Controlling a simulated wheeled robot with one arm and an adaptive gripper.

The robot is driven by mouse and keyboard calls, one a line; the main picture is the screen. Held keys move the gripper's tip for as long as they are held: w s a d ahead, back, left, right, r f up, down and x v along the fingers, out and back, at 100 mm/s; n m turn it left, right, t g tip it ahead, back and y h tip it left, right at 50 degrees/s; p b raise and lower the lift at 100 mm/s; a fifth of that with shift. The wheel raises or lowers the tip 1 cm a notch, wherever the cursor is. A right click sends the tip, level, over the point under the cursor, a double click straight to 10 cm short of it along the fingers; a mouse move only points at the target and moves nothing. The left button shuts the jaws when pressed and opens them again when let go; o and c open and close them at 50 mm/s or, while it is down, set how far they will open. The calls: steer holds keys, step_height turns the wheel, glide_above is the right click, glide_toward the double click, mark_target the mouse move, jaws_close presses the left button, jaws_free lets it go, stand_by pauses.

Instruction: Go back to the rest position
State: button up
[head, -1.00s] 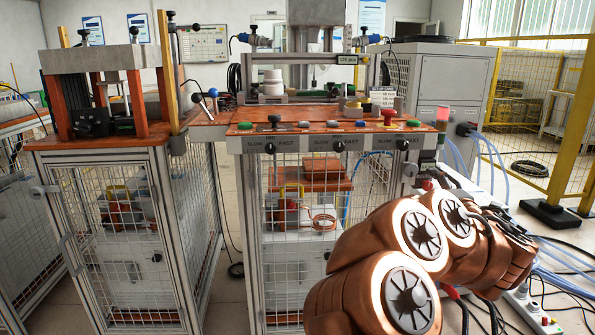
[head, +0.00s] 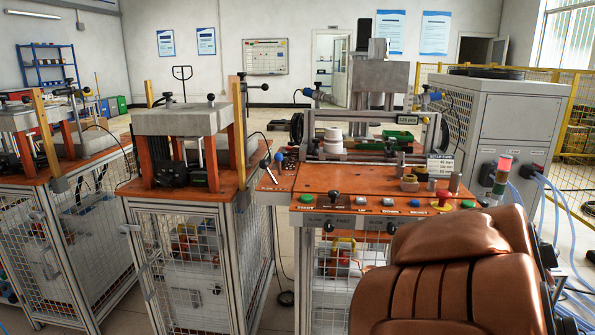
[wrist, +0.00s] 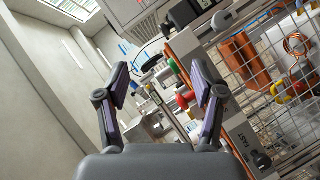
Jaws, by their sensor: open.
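My gripper (wrist: 160,85) shows in the wrist view with its two fingers spread apart and nothing between them. Beyond the fingers, that tilted view shows the front of the induction heater bench, with a red button and a green button near the right finger.
A similar press bench (head: 180,122) stands to the left. A grey cabinet (head: 505,125) is behind on the right, with blue hoses beside it. A yellow fence (head: 570,140) runs along the far right. Wire mesh closes the bench's lower front.

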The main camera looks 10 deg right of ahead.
steer(key=s+a+r+m+g+y+p, duration=0.1)
steer(key=s+a+m+g+y+p, duration=0.25)
steer(key=a+p, duration=0.6)
steer(key=s+a+r+g+y+p, duration=0.1)
steer(key=s+a+g+y+p, duration=0.4)
steer(key=a, duration=0.7)
steer(key=s+a+r+n+g+y+p, duration=0.1)
steer(key=s+a+r+g+y+p, duration=0.1)
steer(key=s+a+p, duration=0.6)
steer(key=s+a+r+g, duration=0.1)
steer(key=s+a+r, duration=0.1)
steer(key=s+a, duration=0.5)
steer(key=shift+s+r+y+p, duration=0.3)
steer(key=shift+r+y+p, duration=0.05)
steer(key=shift+r+p, duration=0.05)
